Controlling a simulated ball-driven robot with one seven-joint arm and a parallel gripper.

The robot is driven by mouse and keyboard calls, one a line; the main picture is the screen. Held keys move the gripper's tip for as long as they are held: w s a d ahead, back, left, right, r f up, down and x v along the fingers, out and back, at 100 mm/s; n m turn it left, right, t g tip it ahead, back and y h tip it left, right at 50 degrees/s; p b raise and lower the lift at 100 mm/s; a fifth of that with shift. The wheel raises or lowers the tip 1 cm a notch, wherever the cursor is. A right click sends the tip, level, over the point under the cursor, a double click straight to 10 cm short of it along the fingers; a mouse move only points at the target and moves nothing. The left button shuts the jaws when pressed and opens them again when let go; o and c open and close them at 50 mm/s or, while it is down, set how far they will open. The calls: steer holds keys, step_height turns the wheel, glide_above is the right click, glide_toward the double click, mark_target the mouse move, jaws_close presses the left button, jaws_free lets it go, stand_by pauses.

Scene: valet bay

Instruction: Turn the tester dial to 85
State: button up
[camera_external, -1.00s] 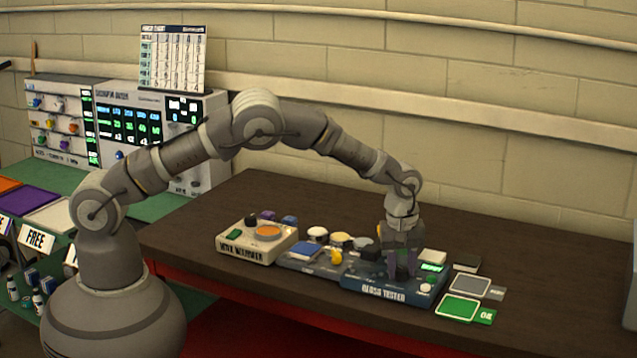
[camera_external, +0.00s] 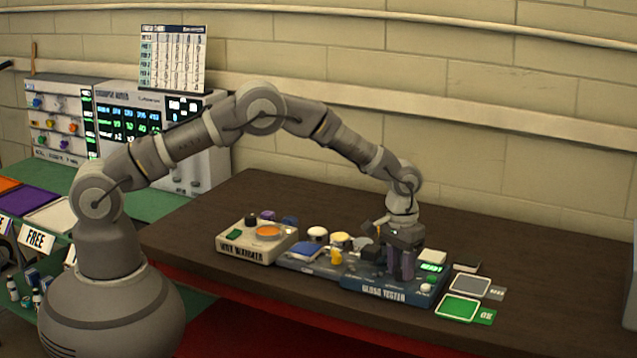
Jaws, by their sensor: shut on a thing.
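The gloss tester (camera_external: 362,291) is a blue box at the front right of the dark table, with its name on the front face. A small green-lit display (camera_external: 431,268) shows on its right part; I cannot read a number on it. My gripper (camera_external: 401,276) points down onto the top of the tester, left of the display. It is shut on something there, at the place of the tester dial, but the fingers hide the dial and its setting. A pale round knob (camera_external: 428,288) sits at the tester's right front, apart from my fingers.
A cream wax warmer (camera_external: 258,250) with an orange round top stands to the left. A tray with a blue pad (camera_external: 306,250) and several round pots lies between. Green (camera_external: 459,307) and grey (camera_external: 470,286) cards lie to the right. The table's back right is clear.

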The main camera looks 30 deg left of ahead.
steer(key=m, duration=0.6)
steer(key=shift+w+r, duration=0.1)
steer(key=shift+w, duration=0.05)
steer(key=m, duration=0.5)
steer(key=shift+m+p, duration=0.3)
steer(key=shift+m, duration=0.1)
steer(key=o, duration=1)
steer(key=shift+o, duration=0.2)
steer(key=shift+y, duration=0.3)
steer(key=r, duration=0.4)
steer(key=r+p, duration=0.1)
steer(key=r, duration=0.2)
steer(key=shift+w+r, duration=0.2)
steer(key=shift+r, duration=0.15)
